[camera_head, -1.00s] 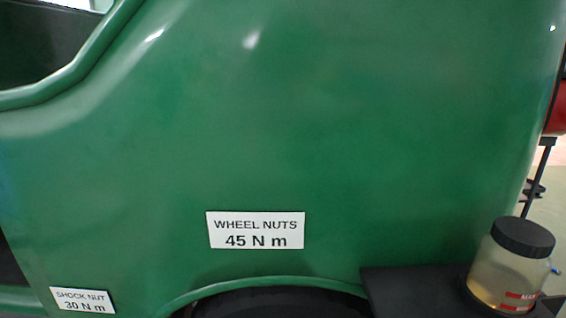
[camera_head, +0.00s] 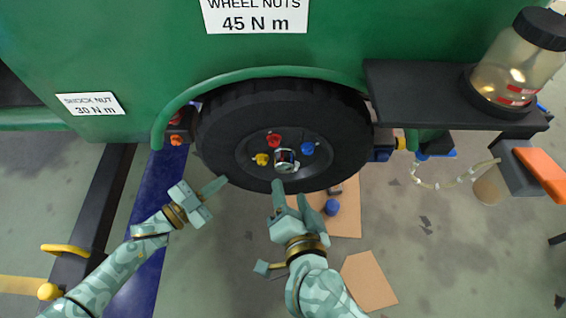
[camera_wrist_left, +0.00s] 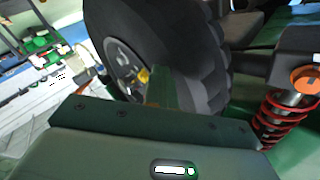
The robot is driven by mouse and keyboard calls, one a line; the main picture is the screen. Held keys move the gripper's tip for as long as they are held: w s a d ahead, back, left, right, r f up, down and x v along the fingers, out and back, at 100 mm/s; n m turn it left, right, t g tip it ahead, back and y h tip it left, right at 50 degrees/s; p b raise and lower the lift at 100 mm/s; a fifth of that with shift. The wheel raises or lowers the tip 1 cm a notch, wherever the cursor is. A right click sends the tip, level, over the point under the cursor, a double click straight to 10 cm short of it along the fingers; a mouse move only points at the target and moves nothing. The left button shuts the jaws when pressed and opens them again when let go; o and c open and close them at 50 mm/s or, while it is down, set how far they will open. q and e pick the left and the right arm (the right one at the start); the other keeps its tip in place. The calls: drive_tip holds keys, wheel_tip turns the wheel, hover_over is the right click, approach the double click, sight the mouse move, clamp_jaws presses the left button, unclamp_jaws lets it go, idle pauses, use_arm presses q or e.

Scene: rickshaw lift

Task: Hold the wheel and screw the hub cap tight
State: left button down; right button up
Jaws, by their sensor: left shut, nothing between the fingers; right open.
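The black wheel (camera_head: 216,135) sits under the green fender in the head view. A small silver cylindrical piece, apparently the hub cap (camera_head: 286,160), is at its hub. Red (camera_head: 273,141), yellow (camera_head: 262,159) and blue (camera_head: 307,148) nuts surround it. My left gripper (camera_head: 222,184) is shut and empty, just left of the wheel's lower edge. My right gripper (camera_head: 291,194) is open below the hub, its fingers pointing up at it; contact cannot be told. The left wrist view shows the tyre (camera_wrist_left: 205,75) and the yellow nut (camera_wrist_left: 144,75) beyond my finger.
A black shelf (camera_head: 415,90) with a lidded jar (camera_head: 515,65) juts out at right. Cardboard (camera_head: 368,282) and a blue cap-like piece (camera_head: 332,207) lie below. A dark rail with a yellow handle (camera_head: 66,249) is at left. A red-spring shock (camera_wrist_left: 272,125) stands right of the tyre.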

sight(284, 169)
drive_tip(key=x, duration=1)
drive_tip(key=shift+s, duration=0.1)
drive_tip(key=c, duration=0.7)
